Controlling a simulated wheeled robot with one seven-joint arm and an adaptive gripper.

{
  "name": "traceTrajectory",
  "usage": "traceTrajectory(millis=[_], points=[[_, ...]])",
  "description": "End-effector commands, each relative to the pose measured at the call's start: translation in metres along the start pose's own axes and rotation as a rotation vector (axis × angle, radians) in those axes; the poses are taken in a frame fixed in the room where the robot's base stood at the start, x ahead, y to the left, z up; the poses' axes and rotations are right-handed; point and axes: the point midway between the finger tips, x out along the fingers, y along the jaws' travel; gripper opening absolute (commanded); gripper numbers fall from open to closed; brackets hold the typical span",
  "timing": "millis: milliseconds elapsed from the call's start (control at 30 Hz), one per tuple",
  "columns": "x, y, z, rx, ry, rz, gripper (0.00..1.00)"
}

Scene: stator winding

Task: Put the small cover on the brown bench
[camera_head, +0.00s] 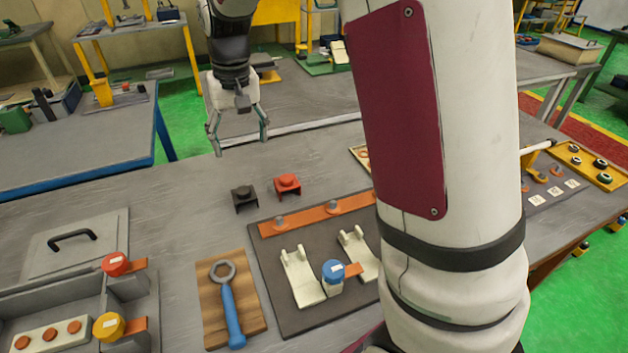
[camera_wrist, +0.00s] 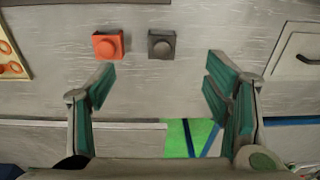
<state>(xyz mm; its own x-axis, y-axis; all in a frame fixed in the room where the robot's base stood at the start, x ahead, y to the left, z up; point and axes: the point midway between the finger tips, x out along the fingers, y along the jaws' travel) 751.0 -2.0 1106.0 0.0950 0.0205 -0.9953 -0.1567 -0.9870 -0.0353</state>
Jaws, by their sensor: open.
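A small red block-like piece with a round knob (camera_head: 288,184) and a dark grey one of like shape (camera_head: 244,198) stand side by side on the grey table (camera_head: 180,205). Either may be the small cover; I cannot tell which. The red piece (camera_wrist: 107,45) and the dark piece (camera_wrist: 161,44) also show in the wrist view, beyond my fingertips. My gripper (camera_head: 240,146) is open and empty. It hangs above the table's far edge, behind both pieces and apart from them. No bench is clearly brown; a brown wooden board (camera_head: 210,310) lies on the table.
A blue wrench (camera_head: 233,312) lies on the wooden board. A dark mat (camera_head: 275,262) bears white brackets and a blue-capped part (camera_head: 333,272). A grey box with a handled lid (camera_head: 75,245) is at left. My arm hides much of the right side.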

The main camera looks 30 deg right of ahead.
Motion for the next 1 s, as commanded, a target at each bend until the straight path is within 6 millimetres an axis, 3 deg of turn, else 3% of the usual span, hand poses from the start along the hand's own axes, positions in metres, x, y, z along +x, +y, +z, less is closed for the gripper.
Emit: traceTrajectory(millis=[33, 200, 400, 700, 833, 1000], points=[[-0.021, 0.002, 0.016, -0.008, 0.025, -0.007, 0.71], [-0.069, 0.009, 0.070, -0.043, 0.092, -0.021, 0.71], [-0.106, 0.020, 0.140, -0.085, 0.173, -0.025, 0.71], [-0.117, 0.036, 0.237, -0.143, 0.288, -0.009, 0.71], [-0.113, 0.041, 0.261, -0.157, 0.318, 0.000, 0.71], [-0.109, 0.043, 0.272, -0.165, 0.332, 0.005, 0.71]])
